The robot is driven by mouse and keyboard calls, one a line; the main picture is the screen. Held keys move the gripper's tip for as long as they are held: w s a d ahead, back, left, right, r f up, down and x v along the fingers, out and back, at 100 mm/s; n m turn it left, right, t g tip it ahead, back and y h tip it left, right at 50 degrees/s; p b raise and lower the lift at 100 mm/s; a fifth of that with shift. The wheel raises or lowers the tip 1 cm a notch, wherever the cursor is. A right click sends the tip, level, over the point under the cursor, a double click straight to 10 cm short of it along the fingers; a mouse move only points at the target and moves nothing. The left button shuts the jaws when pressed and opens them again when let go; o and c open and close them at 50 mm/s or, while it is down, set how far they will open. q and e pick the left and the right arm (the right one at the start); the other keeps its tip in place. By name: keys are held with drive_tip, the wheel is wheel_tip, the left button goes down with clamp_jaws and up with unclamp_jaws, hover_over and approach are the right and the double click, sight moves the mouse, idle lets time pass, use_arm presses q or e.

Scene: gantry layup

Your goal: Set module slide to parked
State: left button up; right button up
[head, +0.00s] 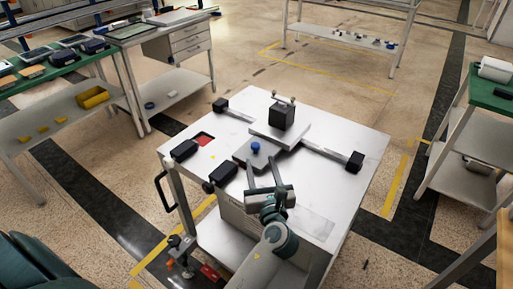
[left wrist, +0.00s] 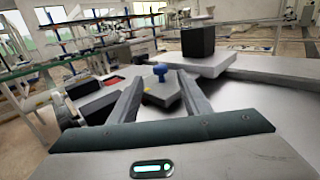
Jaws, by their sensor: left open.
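The module slide appears to be the grey plate (head: 246,154) with a blue knob (head: 256,147), on the white table in front of me. A raised grey block (head: 273,134) carrying a black box (head: 282,116) stands right behind it. My left gripper (head: 264,175) is open, its two fingers pointing toward the knob from the near side. In the left wrist view the blue knob (left wrist: 160,72) stands beyond and between the open fingertips, apart from them. Nothing is held. My right gripper is not in view.
A rail (head: 322,149) runs across the white table (head: 345,185), with black end blocks (head: 355,161) at its ends. Black boxes (head: 222,173) sit along the left side near a red recess (head: 203,139). The table's right part is clear.

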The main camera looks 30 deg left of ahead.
sight(256, 148)
use_arm(q)
drive_tip(key=x, duration=0.7)
drive_tip(key=shift+w+a+p, duration=0.15)
drive_tip(key=shift+w+p, duration=0.05)
drive_tip(key=shift+p, duration=0.1)
drive_tip(key=shift+c, duration=0.5)
